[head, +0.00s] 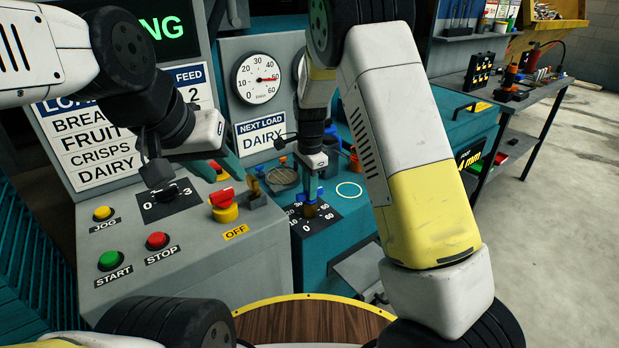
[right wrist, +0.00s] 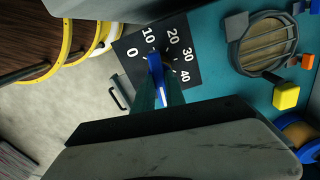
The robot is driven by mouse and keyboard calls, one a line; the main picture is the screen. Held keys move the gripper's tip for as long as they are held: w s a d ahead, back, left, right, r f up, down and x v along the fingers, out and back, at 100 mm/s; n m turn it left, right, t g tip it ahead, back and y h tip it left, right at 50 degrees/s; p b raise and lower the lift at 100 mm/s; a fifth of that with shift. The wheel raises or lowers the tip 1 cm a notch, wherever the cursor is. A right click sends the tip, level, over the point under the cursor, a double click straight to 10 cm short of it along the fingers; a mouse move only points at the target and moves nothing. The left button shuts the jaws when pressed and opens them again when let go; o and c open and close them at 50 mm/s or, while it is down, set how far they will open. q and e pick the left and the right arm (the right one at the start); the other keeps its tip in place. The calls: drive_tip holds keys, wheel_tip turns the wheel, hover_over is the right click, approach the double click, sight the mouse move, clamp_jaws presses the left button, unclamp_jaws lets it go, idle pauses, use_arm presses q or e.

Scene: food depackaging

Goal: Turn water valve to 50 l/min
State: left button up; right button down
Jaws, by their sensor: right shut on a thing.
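The blue valve handle (head: 312,191) stands on a black dial plate (head: 327,219) with white numbers. My right gripper (head: 313,177) comes down from above and is shut on the handle. In the right wrist view, the blue handle (right wrist: 154,63) sits between two teal fingers; its upper end lies near the 10 and 20 marks of the dial plate (right wrist: 135,48). The 50 mark is hidden there.
The grey panel (head: 190,262) carries green START, red STOP and yellow JOG buttons and a red-yellow switch (head: 223,204). A round strainer (right wrist: 262,43) and a yellow knob (right wrist: 286,95) lie near the dial. A wooden round top (head: 310,322) with yellow rim is in front.

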drive_tip(key=c, duration=1.4)
unclamp_jaws()
drive_tip(key=shift+r, duration=3.9)
drive_tip(key=shift+r, duration=0.1)
drive_tip(key=s+d+r+n+t+y, duration=0.3)
drive_tip(key=s+d+r+n, duration=0.3)
drive_tip(key=s+d+r, duration=0.55)
drive_tip(key=s+r+n+t, duration=0.1)
drive_tip(key=s+n, duration=0.1)
drive_tip(key=s, duration=0.3)
drive_tip(key=s+d+r+n+t, duration=0.1)
drive_tip(key=s+n, duration=0.1)
drive_tip(key=s, duration=0.3)
drive_tip(key=s+d+r+n+t, duration=0.1)
drive_tip(key=s+r+n, duration=0.1)
drive_tip(key=s, duration=0.3)
drive_tip(key=shift+d+n+h, duration=0.15)
drive_tip(key=shift+n+h, duration=0.25)
